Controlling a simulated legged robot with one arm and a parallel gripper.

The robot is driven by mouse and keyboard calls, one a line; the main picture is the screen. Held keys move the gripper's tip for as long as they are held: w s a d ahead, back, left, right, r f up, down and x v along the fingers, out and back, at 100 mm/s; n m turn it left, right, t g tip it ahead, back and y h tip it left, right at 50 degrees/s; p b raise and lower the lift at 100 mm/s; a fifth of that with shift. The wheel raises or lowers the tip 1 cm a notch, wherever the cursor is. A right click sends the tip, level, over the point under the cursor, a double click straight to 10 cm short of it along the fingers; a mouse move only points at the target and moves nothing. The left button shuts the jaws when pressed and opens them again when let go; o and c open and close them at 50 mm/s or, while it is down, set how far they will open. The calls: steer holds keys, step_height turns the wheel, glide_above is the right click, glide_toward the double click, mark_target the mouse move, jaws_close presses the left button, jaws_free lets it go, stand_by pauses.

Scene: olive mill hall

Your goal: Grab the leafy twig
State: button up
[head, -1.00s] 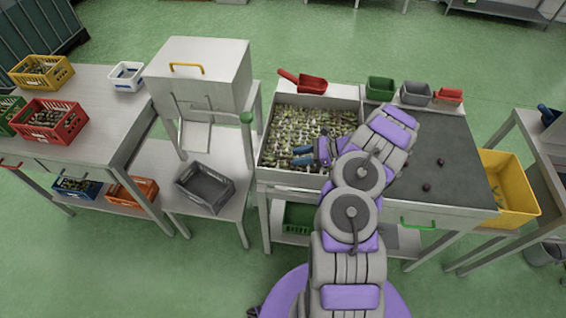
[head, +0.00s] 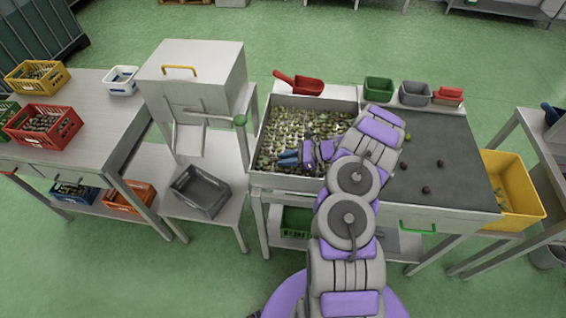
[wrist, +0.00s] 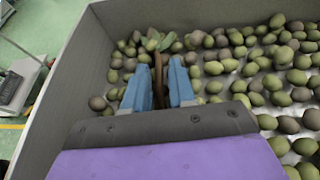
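The leafy twig (wrist: 158,72) shows in the wrist view as a brown stem with green and brown leaves at its far end, among olives near the tray's wall. My gripper (wrist: 160,72) has two blue fingers that stand apart, one on each side of the stem. I see a gap beside the stem, so the fingers do not look closed on it. In the head view my gripper (head: 287,158) is low over the left part of the olive tray (head: 254,150); the twig cannot be made out there.
Olives fill the tray, whose raised walls stand close to my gripper. A dark sorting surface (head: 455,150) with a few loose olives lies to the right. A red scoop (head: 305,85) and small bins (head: 415,92) stand along the back. A metal hopper (head: 190,95) stands to the left.

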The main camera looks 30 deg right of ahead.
steer(key=shift+d, duration=0.1)
steer(key=shift+c, duration=1.4)
steer(key=shift+s+a, duration=0.1)
steer(key=shift+a, duration=0.65)
jaws_close()
steer(key=shift+d, duration=0.25)
